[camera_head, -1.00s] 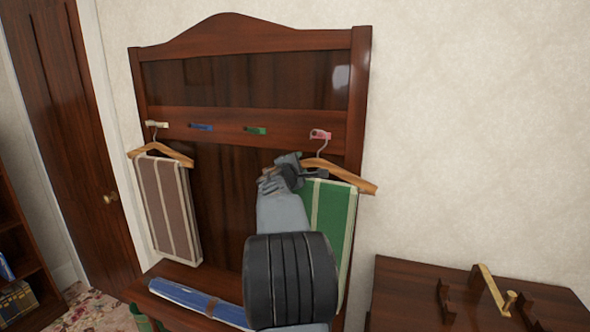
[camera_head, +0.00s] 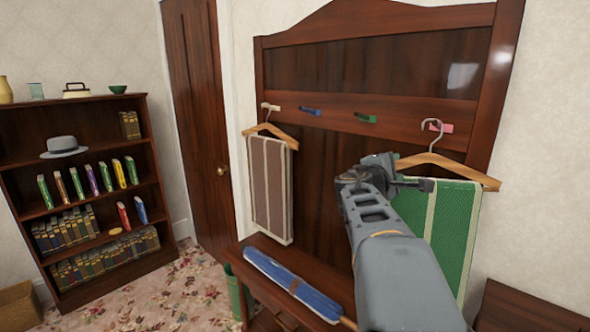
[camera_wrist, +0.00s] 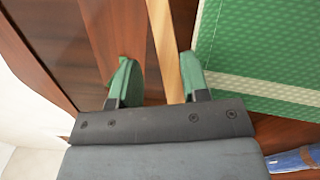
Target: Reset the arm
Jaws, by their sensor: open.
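My gripper (camera_head: 385,172) is open, near the left end of the wooden hanger (camera_head: 450,167) on the right. The hanger's hook is at the pink peg (camera_head: 440,127), and a green cloth with pale stripes (camera_head: 440,225) hangs from it. In the wrist view, my two green fingertips (camera_wrist: 158,80) are apart, with the hanger's wooden bar (camera_wrist: 163,35) showing between them. The green cloth (camera_wrist: 265,55) is just right of the right finger. I cannot tell whether a finger touches the hanger. My arm hides part of the cloth and rack.
A brown striped cloth (camera_head: 269,190) hangs from the white peg. A blue umbrella (camera_head: 290,284) lies on the rack's bench (camera_head: 262,245). A bookcase (camera_head: 30,115) with books and a hat (camera_head: 63,147) stands left. A carpeted floor (camera_head: 130,300) lies before it.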

